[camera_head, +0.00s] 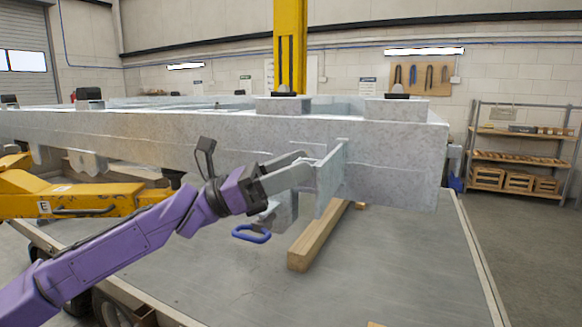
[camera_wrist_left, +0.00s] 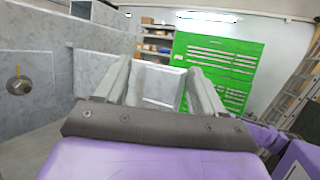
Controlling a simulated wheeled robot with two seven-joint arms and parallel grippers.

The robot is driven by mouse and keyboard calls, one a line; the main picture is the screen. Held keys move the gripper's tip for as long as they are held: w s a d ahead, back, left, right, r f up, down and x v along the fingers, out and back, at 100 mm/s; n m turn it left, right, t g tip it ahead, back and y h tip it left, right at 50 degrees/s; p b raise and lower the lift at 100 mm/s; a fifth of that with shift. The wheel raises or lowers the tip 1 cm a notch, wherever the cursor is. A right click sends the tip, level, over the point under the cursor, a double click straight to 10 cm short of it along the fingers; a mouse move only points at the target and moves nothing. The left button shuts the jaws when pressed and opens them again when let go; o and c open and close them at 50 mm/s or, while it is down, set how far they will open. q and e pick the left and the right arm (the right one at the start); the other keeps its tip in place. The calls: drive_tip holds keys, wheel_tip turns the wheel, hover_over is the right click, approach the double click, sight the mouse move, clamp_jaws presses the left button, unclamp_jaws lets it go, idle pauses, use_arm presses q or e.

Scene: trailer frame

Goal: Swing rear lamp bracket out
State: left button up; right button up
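The rear lamp bracket, seemingly the pale grey plate (camera_head: 332,178), stands out from the near face of the galvanised trailer frame (camera_head: 390,165). My left gripper (camera_head: 304,168) is beside the plate's left face, with its fingers pointing toward it. In the left wrist view, the two grey fingers (camera_wrist_left: 160,82) are spread apart, with a pale grey panel (camera_wrist_left: 158,88) showing between them. I cannot tell whether the fingertips touch it. My right gripper is out of both views.
A blue loop handle (camera_head: 252,234) hangs below my left gripper. A wooden beam (camera_head: 318,238) lies on the grey table (camera_head: 400,270) under the frame. A yellow arm (camera_head: 85,200) is at the left and a shelf rack (camera_head: 520,155) at the right. Green cabinets (camera_wrist_left: 215,62) show in the wrist view.

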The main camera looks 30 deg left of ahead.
use_arm(q)
drive_tip(key=shift+a+f, duration=0.1)
drive_tip(key=b+v, duration=0.1)
drive_tip(key=v, duration=0.9)
drive_tip(key=shift+b, duration=0.4)
drive_tip(key=shift+s+a, duration=0.1)
drive_tip(key=shift+a, duration=0.05)
